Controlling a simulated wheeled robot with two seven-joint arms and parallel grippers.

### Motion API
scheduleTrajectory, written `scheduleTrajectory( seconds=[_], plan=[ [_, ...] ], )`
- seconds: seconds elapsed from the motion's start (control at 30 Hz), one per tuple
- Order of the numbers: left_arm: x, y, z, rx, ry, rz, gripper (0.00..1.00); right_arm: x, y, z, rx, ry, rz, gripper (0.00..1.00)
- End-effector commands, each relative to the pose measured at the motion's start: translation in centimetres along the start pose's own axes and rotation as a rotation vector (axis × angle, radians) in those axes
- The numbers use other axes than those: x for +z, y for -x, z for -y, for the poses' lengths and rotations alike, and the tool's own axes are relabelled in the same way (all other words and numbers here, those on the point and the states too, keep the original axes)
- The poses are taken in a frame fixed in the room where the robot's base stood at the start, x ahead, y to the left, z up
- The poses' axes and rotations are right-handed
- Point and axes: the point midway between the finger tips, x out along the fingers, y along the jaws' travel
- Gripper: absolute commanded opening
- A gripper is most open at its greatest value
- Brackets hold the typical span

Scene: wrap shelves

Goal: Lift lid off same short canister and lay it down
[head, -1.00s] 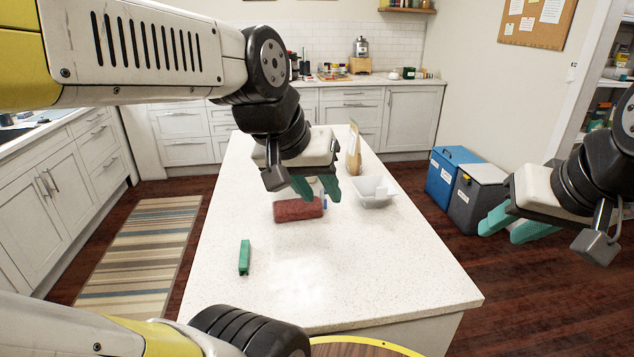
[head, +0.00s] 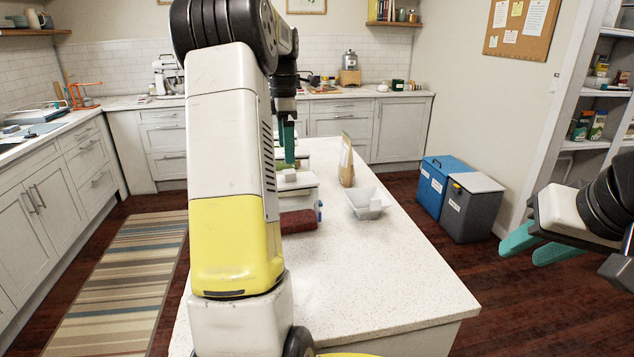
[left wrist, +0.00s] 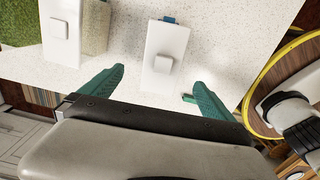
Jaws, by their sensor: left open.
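My left gripper (head: 286,158) is open, with its fingers pointing down over the far-left part of the island. In the left wrist view, a canister with a white rectangular lid (left wrist: 165,45) and a square white knob (left wrist: 163,64) lies ahead between the open fingers, apart from them. A second white lid (left wrist: 60,28) with a knob is on the left, on a clear canister (left wrist: 95,28). In the head view, a white lid (head: 302,181) shows just below the fingers, partly hidden by my left arm. My right gripper (head: 520,256) is open and empty, beside the island.
A dark red block-like object (head: 298,222) lies nearer on the island. A white bowl (head: 366,204) and a brown bag (head: 346,160) stand to the right. The island's front right is clear. Blue (head: 432,186) and grey bins (head: 470,208) stand on the floor.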

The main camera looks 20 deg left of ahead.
Motion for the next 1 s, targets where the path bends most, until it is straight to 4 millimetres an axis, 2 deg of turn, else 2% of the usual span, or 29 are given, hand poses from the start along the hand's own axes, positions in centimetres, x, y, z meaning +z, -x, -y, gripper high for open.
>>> scheduleTrajectory(
  seconds=[0.1,0.37,0.63,0.93,1.0],
  plan=[
    [-0.2,-0.9,-0.5,-0.008,0.039,-0.007,1.0,0.0,0.0,0.0,0.0,0.0,0.0,0.36],
    [-0.1,-3.8,-0.1,-0.008,0.039,-0.007,1.0,0.0,0.0,0.0,0.0,0.0,0.0,0.36],
    [0.3,-7.5,0.4,-0.007,0.037,-0.006,1.0,0.0,0.0,0.0,0.0,0.0,0.0,0.36],
    [0.3,-8.1,0.4,-0.005,0.036,-0.005,1.0,0.0,0.0,0.0,0.0,0.0,0.0,0.36],
    [0.3,-8.1,0.4,-0.005,0.036,-0.005,0.88,0.0,0.0,0.0,0.0,0.0,0.0,0.36]
  ],
)
